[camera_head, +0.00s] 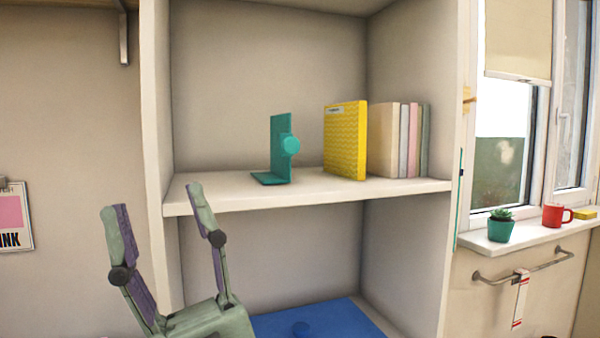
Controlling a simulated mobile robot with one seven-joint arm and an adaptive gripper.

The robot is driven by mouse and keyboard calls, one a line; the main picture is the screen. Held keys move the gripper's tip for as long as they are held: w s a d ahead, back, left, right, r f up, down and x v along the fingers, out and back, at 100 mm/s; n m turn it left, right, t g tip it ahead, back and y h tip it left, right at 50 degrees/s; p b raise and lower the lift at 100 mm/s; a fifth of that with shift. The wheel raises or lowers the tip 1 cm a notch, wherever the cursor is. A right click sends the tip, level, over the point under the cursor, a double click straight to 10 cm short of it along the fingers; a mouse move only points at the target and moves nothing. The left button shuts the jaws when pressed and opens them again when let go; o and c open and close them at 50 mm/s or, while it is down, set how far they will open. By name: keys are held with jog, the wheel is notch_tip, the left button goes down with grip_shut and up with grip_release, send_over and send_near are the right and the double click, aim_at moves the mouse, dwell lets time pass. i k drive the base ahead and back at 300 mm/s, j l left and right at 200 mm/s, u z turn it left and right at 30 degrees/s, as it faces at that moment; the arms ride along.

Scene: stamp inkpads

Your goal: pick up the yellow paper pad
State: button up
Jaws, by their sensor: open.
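The yellow paper pad (345,141) stands upright on the middle shelf (310,190), with a wavy pattern and a small pale label near its top. It stands just left of a row of books. My gripper (152,200) is open and empty, fingers pointing up, in front of the shelf unit's left side. It is lower than the pad and well to its left, apart from it. The pad's back side is hidden.
A teal bookend (280,148) with a round knob stands left of the pad, with a gap between. Several books (392,140) stand right of it. The shelf unit's left upright (155,100) rises beside my gripper. A blue surface (325,322) lies below. The shelf's left part is clear.

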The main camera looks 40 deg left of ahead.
aim_at(345, 124)
jog(key=k+u, duration=0.1)
jog(key=u, duration=0.25)
jog(key=k+u, duration=0.1)
jog(key=u, duration=0.25)
jog(key=k+u, duration=0.15)
jog(key=u, duration=0.2)
